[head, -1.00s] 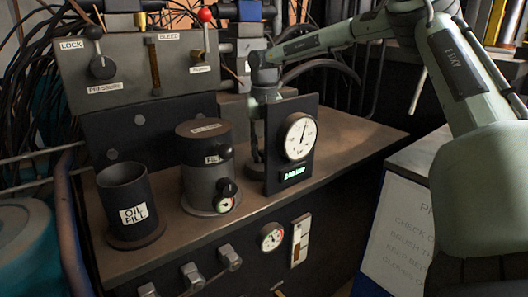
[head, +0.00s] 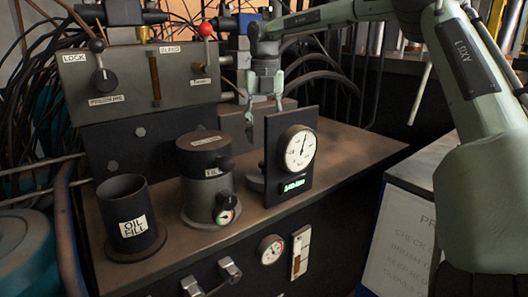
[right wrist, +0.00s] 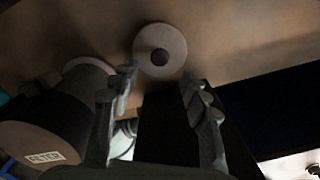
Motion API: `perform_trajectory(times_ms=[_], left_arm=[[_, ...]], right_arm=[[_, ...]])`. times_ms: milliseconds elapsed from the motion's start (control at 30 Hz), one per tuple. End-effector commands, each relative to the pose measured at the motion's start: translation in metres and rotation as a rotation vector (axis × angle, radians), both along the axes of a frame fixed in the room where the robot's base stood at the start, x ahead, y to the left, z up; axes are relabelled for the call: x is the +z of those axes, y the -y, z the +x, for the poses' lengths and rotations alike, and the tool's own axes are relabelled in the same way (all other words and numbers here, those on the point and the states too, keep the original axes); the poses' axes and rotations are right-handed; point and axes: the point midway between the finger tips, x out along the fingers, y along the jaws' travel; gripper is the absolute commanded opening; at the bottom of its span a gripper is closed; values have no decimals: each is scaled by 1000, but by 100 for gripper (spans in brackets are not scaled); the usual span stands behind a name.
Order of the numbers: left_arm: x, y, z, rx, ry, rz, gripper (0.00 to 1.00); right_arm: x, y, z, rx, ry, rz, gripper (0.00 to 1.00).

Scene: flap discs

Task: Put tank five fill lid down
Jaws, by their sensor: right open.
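A round, flat lid with a dark knob (right wrist: 160,50) lies on the bench in the right wrist view. In the head view its edge (head: 255,183) shows at the foot of the upright gauge panel, which hides the rest. My right gripper (head: 264,118) hangs above and behind the panel, fingers down, open and empty. In the right wrist view its fingertips (right wrist: 159,82) are spread apart, with the lid between and beyond them. The open-topped pot labelled OIL FILL (head: 130,215) stands uncovered at the left. My left gripper is not in view.
A dark canister labelled as a filter (head: 205,165) stands between the pot and the gauge panel (head: 290,160). It also shows in the right wrist view (right wrist: 50,125). A lever box (head: 130,80) rises behind. The bench right of the panel (head: 350,150) is clear.

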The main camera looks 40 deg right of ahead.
Motion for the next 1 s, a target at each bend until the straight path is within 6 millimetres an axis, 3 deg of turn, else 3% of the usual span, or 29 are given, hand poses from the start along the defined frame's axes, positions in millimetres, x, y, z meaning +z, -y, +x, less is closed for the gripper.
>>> perform_trajectory(times_ms=[100,300,1000], left_arm=[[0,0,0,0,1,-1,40],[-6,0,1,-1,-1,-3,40],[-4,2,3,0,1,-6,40]], right_arm=[[20,0,0,0,1,-1,46],[32,0,0,0,0,0,46],[33,0,0,0,-1,1,46]])
